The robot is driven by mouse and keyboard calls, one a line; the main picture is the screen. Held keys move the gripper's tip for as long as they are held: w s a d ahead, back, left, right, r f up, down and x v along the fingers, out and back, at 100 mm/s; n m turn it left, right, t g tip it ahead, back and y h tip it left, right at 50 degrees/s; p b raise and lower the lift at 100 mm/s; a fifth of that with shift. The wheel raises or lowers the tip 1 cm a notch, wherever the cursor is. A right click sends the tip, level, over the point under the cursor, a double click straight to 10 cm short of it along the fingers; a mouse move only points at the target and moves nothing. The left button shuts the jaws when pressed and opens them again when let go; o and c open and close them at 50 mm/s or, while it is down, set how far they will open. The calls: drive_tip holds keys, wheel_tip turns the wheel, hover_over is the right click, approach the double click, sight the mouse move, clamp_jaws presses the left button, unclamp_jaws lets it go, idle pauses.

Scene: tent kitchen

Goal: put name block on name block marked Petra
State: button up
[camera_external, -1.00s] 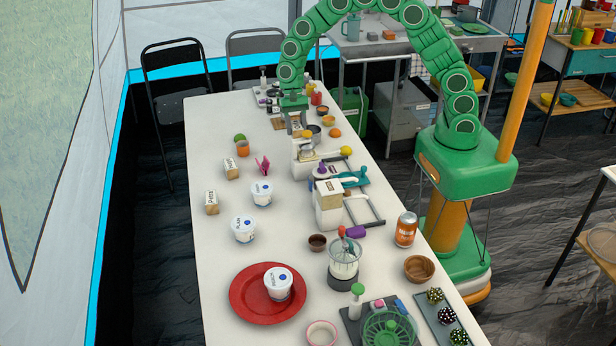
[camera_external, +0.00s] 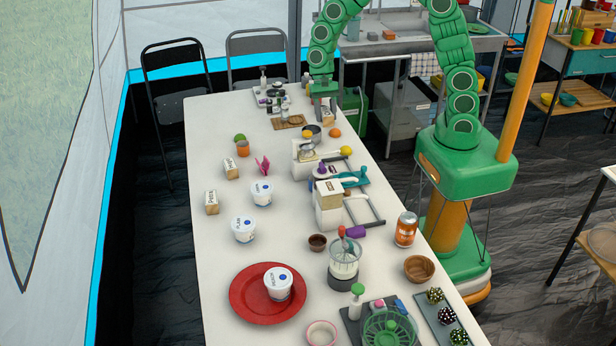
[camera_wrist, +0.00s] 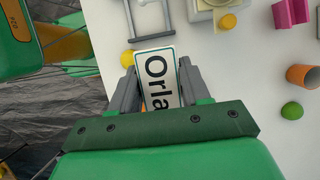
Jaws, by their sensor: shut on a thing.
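My gripper (camera_external: 322,106) is shut on a white and wooden name block (camera_external: 328,116), holding it at the far right part of the table. In the wrist view this block (camera_wrist: 158,80) shows "Orla" between the fingers. Two other name blocks stand on the left side of the table. The nearer one (camera_external: 211,202) seems to read "Petra". The farther one (camera_external: 230,168) has similar lettering, too small to read surely. My gripper is well to the right of both and beyond them.
A pink holder (camera_external: 262,165), an orange cup (camera_external: 243,148) and a green ball (camera_external: 239,138) stand by the farther block. White tubs (camera_external: 261,193) stand to the blocks' right. Kitchen machines (camera_external: 328,195) line the table's right side. The left edge (camera_external: 197,240) is mostly clear.

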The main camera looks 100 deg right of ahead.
wheel_tip(320, 180, up, 10)
drive_tip(key=shift+f, duration=0.1)
drive_tip(key=shift+w+a, duration=0.1)
drive_tip(key=shift+w, duration=0.2)
drive_tip(key=w+a+m+t, duration=0.1)
drive_tip(key=w+a, duration=0.3)
drive_tip(key=w, duration=0.4)
drive_tip(key=w+a+m, duration=0.1)
drive_tip(key=w+a, duration=0.2)
drive_tip(key=w, duration=0.6)
drive_tip(key=m, duration=0.2)
hover_over(211, 197)
drive_tip(key=shift+t, duration=0.4)
drive_tip(key=shift+s+f, duration=0.15)
drive_tip(key=shift+f, duration=7.05)
drive_tip(key=shift+f, duration=0.1)
